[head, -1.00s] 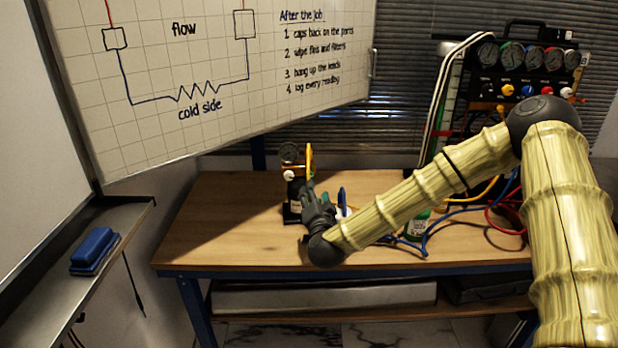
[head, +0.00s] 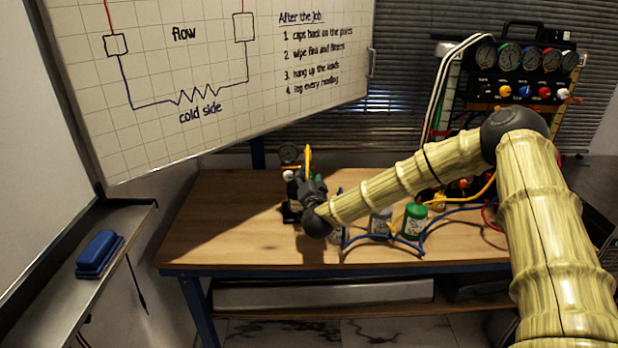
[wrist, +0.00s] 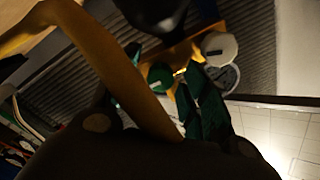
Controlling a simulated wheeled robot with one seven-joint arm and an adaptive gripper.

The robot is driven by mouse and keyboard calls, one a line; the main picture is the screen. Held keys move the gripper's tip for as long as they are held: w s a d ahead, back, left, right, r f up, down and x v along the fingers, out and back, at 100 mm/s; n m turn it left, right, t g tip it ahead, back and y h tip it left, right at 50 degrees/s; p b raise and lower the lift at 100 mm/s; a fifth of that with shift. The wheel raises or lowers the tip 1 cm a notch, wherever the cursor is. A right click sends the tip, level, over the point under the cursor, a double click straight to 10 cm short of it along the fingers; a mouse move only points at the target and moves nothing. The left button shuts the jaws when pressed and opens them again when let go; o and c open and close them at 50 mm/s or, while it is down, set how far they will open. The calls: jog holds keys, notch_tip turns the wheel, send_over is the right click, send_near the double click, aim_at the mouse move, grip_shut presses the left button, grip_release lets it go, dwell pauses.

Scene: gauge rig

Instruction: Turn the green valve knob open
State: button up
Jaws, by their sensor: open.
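The green valve knob (wrist: 160,76) shows in the wrist view on a yellow-orange part of a small rig, close to a white knob (wrist: 219,48) and a round gauge (wrist: 224,76). In the head view this rig stands at the back left of the bench, with its gauge (head: 289,153) on top and its white knob (head: 289,175) below. My gripper (head: 310,182) is open right in front of the rig and hides much of it, so I cannot make out the green knob there. The wrist view is dark, and I cannot tell whether my fingers touch the knob.
A yellow upright part (head: 308,158) rises beside my gripper. A green-lidded jar (head: 414,219), a grey-blue jar (head: 380,222) and blue hoses lie to the right on the bench (head: 220,230). A large gauge panel (head: 524,78) stands behind. The bench's left part is clear.

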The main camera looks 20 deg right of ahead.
grip_shut()
jog(key=shift+n, duration=0.3)
jog(key=shift+n+b, duration=2.1)
jog(key=shift+n, duration=6.5)
